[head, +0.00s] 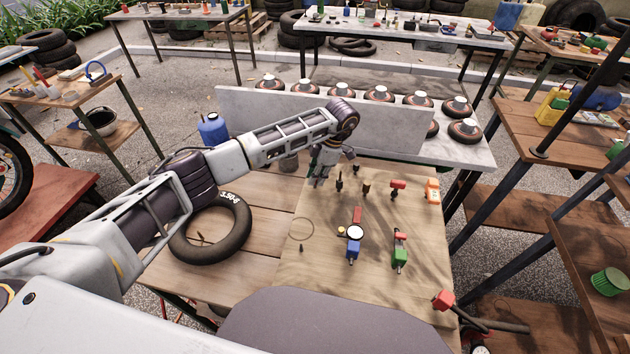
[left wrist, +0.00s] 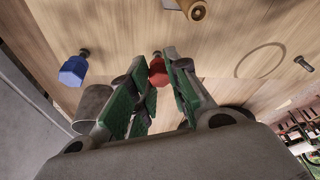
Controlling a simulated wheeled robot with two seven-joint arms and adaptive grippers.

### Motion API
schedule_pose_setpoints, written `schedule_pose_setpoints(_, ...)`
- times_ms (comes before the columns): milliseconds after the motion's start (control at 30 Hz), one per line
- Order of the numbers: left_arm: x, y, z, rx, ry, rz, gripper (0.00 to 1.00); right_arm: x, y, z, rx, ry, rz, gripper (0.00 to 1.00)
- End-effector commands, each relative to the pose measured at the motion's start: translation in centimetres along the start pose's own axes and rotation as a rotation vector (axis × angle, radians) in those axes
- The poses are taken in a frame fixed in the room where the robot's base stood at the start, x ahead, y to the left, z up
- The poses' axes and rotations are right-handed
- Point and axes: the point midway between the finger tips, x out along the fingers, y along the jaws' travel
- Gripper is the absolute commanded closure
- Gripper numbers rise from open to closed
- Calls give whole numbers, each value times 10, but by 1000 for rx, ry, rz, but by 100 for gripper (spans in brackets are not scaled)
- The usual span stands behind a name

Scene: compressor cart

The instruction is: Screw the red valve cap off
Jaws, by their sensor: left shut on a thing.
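The red valve cap (left wrist: 158,72) sits on a short dark stem at the wooden board. My left gripper (left wrist: 159,66) has its green-padded fingers closed around it, with the cap between the fingertips. In the head view my left gripper (head: 321,178) is low over the back left of the board (head: 320,270), and the cap is hidden there. A blue valve cap (left wrist: 73,71) on its own stem is left of the fingers in the left wrist view. My right gripper is not in view.
A black tyre (head: 212,232) lies left of the board. A thin ring (head: 301,228), a gauge (head: 355,232) and a green-ended fitting (head: 400,252) lie on the board. A grey upright panel (head: 390,125) stands behind. The board's front middle is clear.

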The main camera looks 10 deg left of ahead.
Motion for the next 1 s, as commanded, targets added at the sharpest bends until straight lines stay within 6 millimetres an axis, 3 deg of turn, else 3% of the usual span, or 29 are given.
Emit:
schedule_pose_setpoints(267, 2, 0, -1, -13, 5, -7, 100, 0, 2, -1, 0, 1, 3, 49)
schedule_pose_setpoints(700, 2, 1, -1, -247, 4, -79, 100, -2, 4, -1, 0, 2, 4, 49)
schedule_pose_setpoints(1000, 2, 1, -1, -265, 5, -84, 100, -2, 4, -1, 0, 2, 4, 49)
